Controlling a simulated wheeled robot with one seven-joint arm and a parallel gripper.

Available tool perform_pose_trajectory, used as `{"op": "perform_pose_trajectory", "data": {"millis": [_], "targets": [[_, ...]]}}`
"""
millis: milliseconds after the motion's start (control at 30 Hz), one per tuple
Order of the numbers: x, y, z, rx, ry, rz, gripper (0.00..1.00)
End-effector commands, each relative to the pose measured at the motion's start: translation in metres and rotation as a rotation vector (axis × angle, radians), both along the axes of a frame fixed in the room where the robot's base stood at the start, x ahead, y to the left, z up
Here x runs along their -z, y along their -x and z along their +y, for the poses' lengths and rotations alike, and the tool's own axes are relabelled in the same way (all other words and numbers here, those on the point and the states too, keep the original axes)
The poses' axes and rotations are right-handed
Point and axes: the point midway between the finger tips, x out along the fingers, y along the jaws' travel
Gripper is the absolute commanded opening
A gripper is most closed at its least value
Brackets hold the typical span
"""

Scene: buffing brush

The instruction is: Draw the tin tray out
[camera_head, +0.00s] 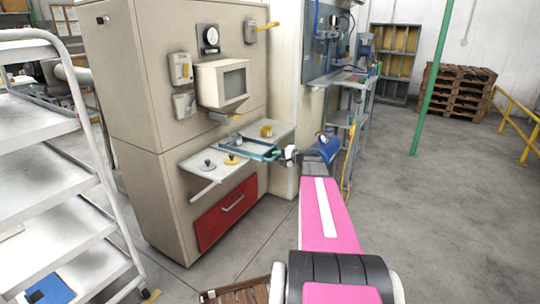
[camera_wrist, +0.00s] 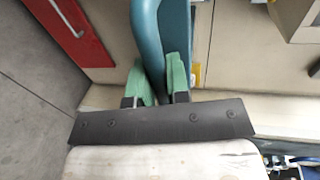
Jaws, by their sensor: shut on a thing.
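The tin tray (camera_head: 262,151) looks teal and lies on the white shelf of the beige cabinet in the head view. My gripper (camera_head: 290,155) is at the tray's right end. In the wrist view, the green-padded fingers of my gripper (camera_wrist: 160,85) are shut on a teal part of the tray (camera_wrist: 145,40), which runs up between and past them. My arm and fingers hide some of the tray's near end.
The shelf (camera_head: 200,168) also bears a grey knobbed piece (camera_head: 208,165), a yellow disc (camera_head: 231,160) and a yellow block (camera_head: 266,131). A red drawer (camera_head: 226,213) is below. A white rack (camera_head: 45,165) stands left. The floor at right is open.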

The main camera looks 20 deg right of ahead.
Motion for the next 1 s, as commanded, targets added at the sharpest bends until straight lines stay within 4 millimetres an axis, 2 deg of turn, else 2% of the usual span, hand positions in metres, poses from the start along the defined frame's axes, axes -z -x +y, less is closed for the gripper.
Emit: {"op": "perform_pose_trajectory", "data": {"millis": [33,200,500,700,1000], "targets": [[0.0,0.013,-0.009,0.004,0.001,0.001,0.0],[0.0,0.045,-0.037,0.003,0.0,0.001,0.0],[0.0,0.09,-0.078,0.003,0.0,0.001,0.0],[0.001,0.106,-0.092,0.001,0.001,0.002,0.0],[0.001,0.112,-0.097,-0.001,0.002,0.001,0.0]]}}
